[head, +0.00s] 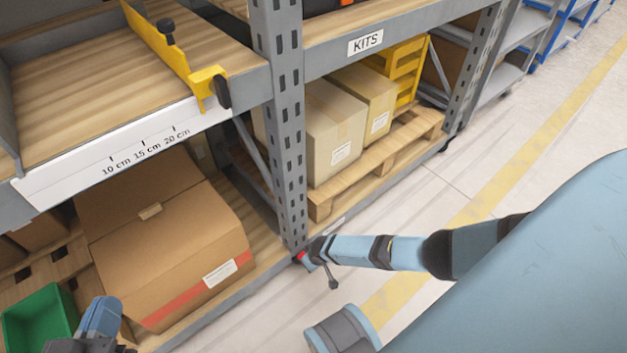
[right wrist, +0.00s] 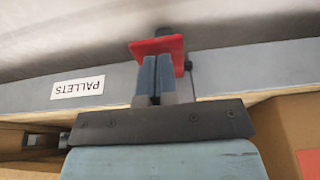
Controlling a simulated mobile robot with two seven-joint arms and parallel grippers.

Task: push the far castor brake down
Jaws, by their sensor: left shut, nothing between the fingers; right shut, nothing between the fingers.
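The castor brake is a red pedal at the foot of the grey rack post; only a sliver of the red pedal (head: 299,256) shows in the head view. In the right wrist view the red pedal (right wrist: 146,47) is a flat plate beside the rack's lower beam. My right gripper (right wrist: 156,64) is shut and empty, its blue fingertips overlapping the pedal's edge; I cannot tell whether they touch. In the head view the right gripper (head: 310,255) is at the post foot, partly hiding the pedal. My left gripper (head: 103,308) is shut and empty at the lower left, before a cardboard box.
The cardboard box (head: 165,255) and a green bin (head: 40,322) are at lower left. Boxes on a pallet (head: 340,130) stand right of the post. A yellow stop (head: 180,62) sits on the upper shelf. The floor (head: 480,180) at right is clear. A PALLETS label (right wrist: 78,88) marks the beam.

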